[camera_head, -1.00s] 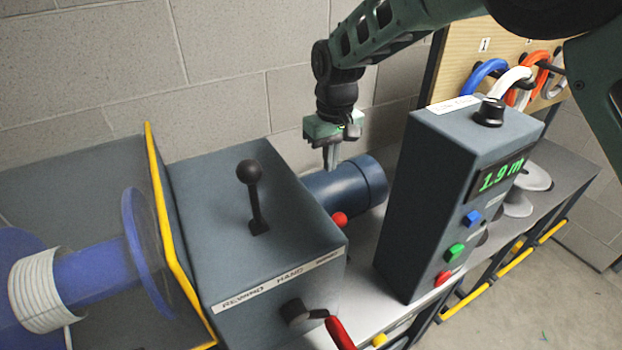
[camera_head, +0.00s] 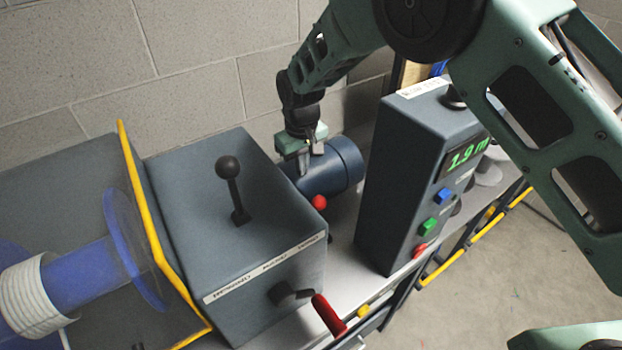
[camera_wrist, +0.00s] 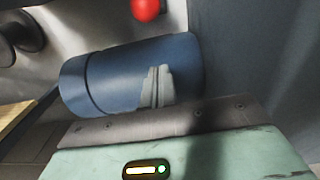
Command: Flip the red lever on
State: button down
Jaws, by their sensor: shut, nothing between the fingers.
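A red ball knob (camera_head: 319,202) shows at the right side of the grey drive box, just in front of the blue motor cylinder (camera_head: 338,165). It also shows at the top edge of the wrist view (camera_wrist: 145,8); its stem is hard to make out. A separate red handle (camera_head: 328,315) sticks out low on the front of the box. My gripper (camera_head: 306,168) points down beside the box's back right edge, by the motor and behind the red knob. Its fingers are shut and empty, seen against the blue cylinder in the wrist view (camera_wrist: 157,88). I cannot tell whether they touch it.
A black ball-topped lever (camera_head: 232,190) stands on the drive box (camera_head: 200,220). A grey control box (camera_head: 400,185) with a 1.9 m display and coloured buttons stands to the right. A yellow-edged guard and blue spool are left. A block wall is behind.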

jog(key=shift+s+d+f+p, duration=0.55)
jog(key=shift+s+f+p, duration=0.25)
jog(key=shift+f+p, duration=0.1)
jog(key=shift+s+d+f+p, duration=0.5)
jog(key=shift+s+f+p, duration=0.25)
jog(key=shift+f, duration=0.15)
